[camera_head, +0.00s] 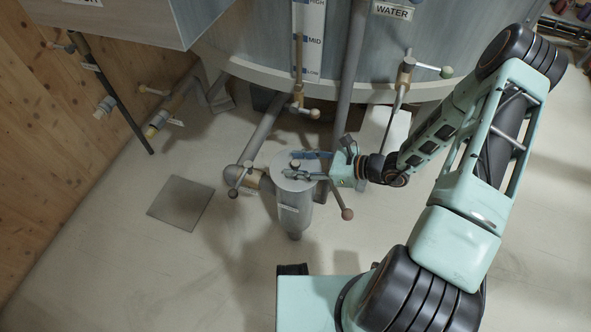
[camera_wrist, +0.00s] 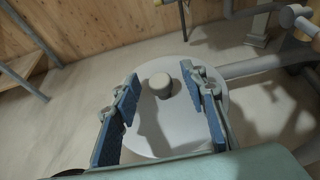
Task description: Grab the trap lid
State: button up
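The trap lid (camera_head: 291,174) is a round grey disc on top of the upright cylindrical trap (camera_head: 292,212) in the head view. In the wrist view the lid (camera_wrist: 184,115) fills the middle, with a short round knob (camera_wrist: 160,85) standing on it. My gripper (camera_head: 293,166) is over the lid. In the wrist view my gripper (camera_wrist: 164,90) is open, with one blue-padded finger on each side of the knob and gaps on both sides. I cannot tell how high the fingertips are above the lid.
A pipe with a valve handle (camera_head: 234,193) joins the trap's left side. Another ball-ended handle (camera_head: 347,213) is at its right. The large tank (camera_head: 270,45) stands behind. A square plate (camera_head: 181,203) lies on the floor at left. The floor in front is mostly clear.

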jog(key=shift+w+a+f, duration=0.1)
jog(key=shift+a+f, duration=0.1)
jog(key=shift+a, duration=0.2)
jog(key=shift+c, duration=0.4)
grip_shut()
jog(key=shift+r, duration=0.1)
